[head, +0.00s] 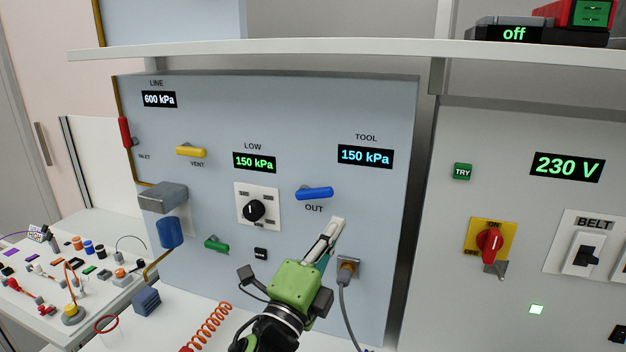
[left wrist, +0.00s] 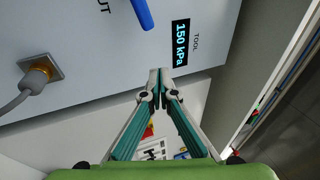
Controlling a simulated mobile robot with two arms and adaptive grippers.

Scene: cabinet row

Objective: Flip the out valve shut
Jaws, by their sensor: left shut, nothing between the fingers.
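The out valve (head: 314,193) is a blue lever above the OUT label on the pale blue panel. It lies nearly level in the head view. Its blue handle also shows at the top of the left wrist view (left wrist: 143,13). My left gripper (head: 337,223) is shut and empty, below and to the right of the blue lever, apart from it in the picture. In the left wrist view its fingertips (left wrist: 159,73) meet below the TOOL display. The TOOL display (head: 365,156) reads 150 kPa. My right gripper is not in view.
A cable plug (head: 347,267) sits in the panel below my left gripper. A dial (head: 254,210), a yellow vent lever (head: 191,151), a green lever (head: 216,244) and a red inlet lever (head: 126,133) are to the left. A shelf (head: 350,50) overhangs the panel.

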